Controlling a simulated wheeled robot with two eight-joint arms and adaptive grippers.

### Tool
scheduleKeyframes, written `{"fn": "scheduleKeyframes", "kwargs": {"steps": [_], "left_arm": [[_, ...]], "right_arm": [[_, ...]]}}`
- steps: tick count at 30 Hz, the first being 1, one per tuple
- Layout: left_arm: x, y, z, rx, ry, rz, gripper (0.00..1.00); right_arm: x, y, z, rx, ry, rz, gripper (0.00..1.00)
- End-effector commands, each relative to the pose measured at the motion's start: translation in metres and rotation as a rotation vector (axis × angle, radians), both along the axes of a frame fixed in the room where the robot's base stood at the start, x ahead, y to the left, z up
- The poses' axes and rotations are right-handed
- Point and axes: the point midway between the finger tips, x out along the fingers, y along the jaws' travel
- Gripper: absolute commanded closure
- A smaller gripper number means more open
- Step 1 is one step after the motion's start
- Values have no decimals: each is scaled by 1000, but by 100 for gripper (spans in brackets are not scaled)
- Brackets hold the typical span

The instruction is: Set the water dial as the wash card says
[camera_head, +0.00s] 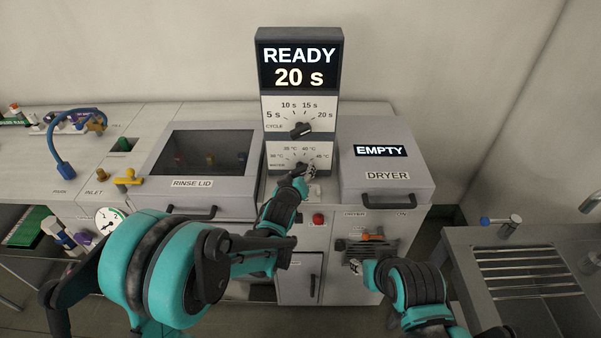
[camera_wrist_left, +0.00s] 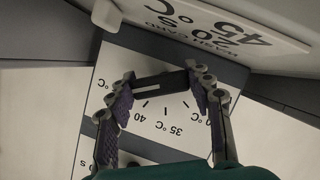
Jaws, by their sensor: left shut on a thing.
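The water dial panel (camera_head: 275,162) sits low on the column, with temperature marks around its knob. My left gripper (camera_head: 309,170) reaches up to it and covers most of the knob. In the left wrist view, the dark bar of the water dial (camera_wrist_left: 162,83) lies between the two fingers of the left gripper (camera_wrist_left: 162,78), which is shut on it. Marks for 35 and 40 °C show below the bar; I cannot tell its exact setting. The wash card (camera_wrist_left: 240,22), upside down there, reads 20 s and 45 °C. My right gripper (camera_head: 354,264) hangs low by the cabinet front.
Above is the cycle dial (camera_head: 301,130), turned toward 20 s, and a display (camera_head: 300,66) reading READY 20 s. The rinse lid (camera_head: 205,155) is at left and the dryer (camera_head: 388,165), marked EMPTY, at right. A red button (camera_head: 319,219) sits below. A sink (camera_head: 525,270) stands at right.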

Motion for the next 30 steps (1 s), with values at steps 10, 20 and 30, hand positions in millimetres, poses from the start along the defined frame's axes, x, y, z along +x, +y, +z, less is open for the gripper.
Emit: {"fn": "scheduleKeyframes", "kwargs": {"steps": [10, 20, 30], "left_arm": [[0, 0, 0, 31, -3, 0, 78], [0, 0, 0, 30, -3, 0, 28], [-26, 7, 10, 29, -2, 0, 28]], "right_arm": [[0, 0, 0, 0, 0, 0, 60], [0, 0, 0, 0, 0, 0, 60], [0, 0, 0, 0, 0, 0, 60]]}}
